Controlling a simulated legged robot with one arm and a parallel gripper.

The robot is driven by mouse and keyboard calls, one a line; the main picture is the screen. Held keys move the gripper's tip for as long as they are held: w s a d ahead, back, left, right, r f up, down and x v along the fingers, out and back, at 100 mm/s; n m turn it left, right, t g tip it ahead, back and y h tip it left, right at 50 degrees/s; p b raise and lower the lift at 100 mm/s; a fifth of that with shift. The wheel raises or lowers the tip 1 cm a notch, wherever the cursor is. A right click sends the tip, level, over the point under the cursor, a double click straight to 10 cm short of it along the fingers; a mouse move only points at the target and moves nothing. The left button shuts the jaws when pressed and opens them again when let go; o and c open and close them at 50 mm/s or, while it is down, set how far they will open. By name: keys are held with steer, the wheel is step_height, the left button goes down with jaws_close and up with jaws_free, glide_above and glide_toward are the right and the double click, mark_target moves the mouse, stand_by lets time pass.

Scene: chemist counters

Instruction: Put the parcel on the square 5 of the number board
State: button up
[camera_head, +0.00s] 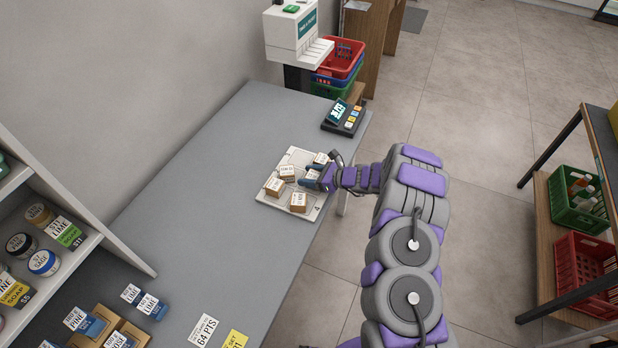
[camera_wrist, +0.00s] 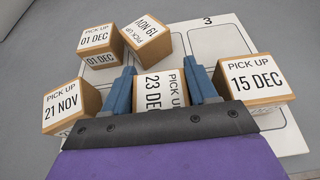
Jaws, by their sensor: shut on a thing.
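The number board (camera_head: 319,203) is a pale panel with marked squares lying on the grey counter; a 3 shows on it in the wrist view (camera_wrist: 196,42) and a 4 in the head view. I cannot read a 5. My gripper (camera_wrist: 161,76) is shut on a brown parcel with a white label reading "23 DE" (camera_wrist: 160,92), its fingers on both sides. Whether this parcel touches the board is unclear. Other parcels around it read "15 DEC" (camera_wrist: 255,79), "19 NOV" (camera_wrist: 147,31), "01 DEC" (camera_wrist: 97,40) and "21 NOV" (camera_wrist: 66,103).
A white machine (camera_head: 292,35) and stacked baskets (camera_head: 346,58) are at the far end. Shelves with jars (camera_head: 45,262) stand at the left. The counter (camera_head: 185,215) left of the board is clear.

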steer(key=shift+a+f, duration=0.1)
steer(key=shift+a, duration=0.1)
steer(key=o, duration=1.1)
steer(key=shift+a, duration=0.15)
steer(key=shift+c, duration=0.2)
steer(key=shift+d, duration=0.2)
